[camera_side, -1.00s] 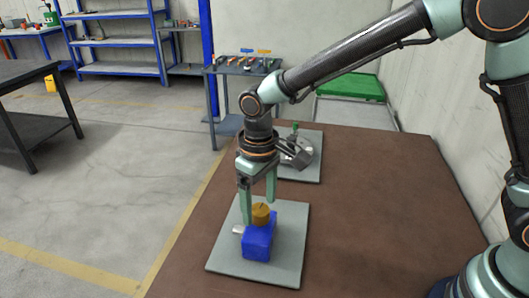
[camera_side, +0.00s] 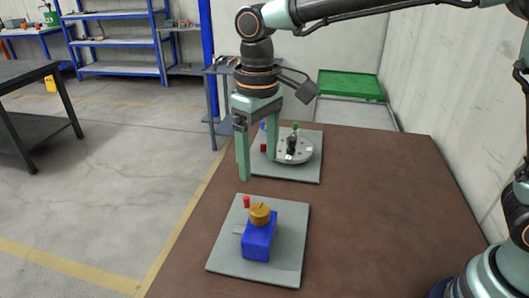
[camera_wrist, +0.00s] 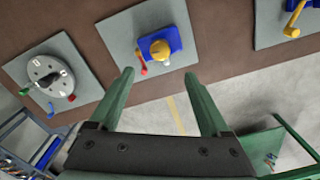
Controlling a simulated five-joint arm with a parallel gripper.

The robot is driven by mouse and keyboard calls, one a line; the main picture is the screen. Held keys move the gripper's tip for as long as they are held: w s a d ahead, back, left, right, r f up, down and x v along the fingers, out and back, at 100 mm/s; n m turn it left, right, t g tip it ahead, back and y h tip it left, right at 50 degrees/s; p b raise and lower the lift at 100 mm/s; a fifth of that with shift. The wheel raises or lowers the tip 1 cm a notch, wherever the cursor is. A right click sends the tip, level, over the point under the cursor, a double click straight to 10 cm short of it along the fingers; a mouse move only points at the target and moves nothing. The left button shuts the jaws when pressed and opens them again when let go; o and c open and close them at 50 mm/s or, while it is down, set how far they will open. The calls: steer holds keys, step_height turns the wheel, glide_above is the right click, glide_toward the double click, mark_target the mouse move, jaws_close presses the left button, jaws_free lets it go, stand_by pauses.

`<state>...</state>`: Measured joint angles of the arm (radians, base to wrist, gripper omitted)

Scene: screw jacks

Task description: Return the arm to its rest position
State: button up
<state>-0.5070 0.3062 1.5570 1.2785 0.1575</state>
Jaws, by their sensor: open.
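My gripper (camera_side: 258,168) is open and empty. In the side view it hangs in the air above and behind the near screw jack, with its green fingers pointing down. The near jack has a blue body (camera_side: 257,244) and a round yellow-brown top (camera_side: 260,213), and stands on a grey plate (camera_side: 285,270). A small red piece (camera_side: 246,202) shows beside the top. In the wrist view my gripper (camera_wrist: 162,75) has its fingers wide apart, with the blue jack body (camera_wrist: 174,38) and its yellow top (camera_wrist: 160,49) beyond the fingertips.
A second grey plate (camera_side: 312,172) behind carries a round grey disc (camera_side: 302,152) with a green-tipped handle. The wrist view shows another plate (camera_wrist: 268,30) with a blue and yellow jack at right. The brown table (camera_side: 390,210) is clear at right. A wall stands at right.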

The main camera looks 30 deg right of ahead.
steer(key=s+d+r+m+t, duration=0.1)
steer(key=s+d, duration=0.4)
steer(key=d, duration=0.5)
steer(key=s+d+r+m+t, duration=0.1)
steer(key=s+d+m+t, duration=0.2)
steer(key=d, duration=0.8)
steer(key=shift+s+r+t, duration=0.25)
steer(key=shift+s+t, duration=0.55)
steer(key=shift+s, duration=0.05)
steer(key=shift+d, duration=0.1)
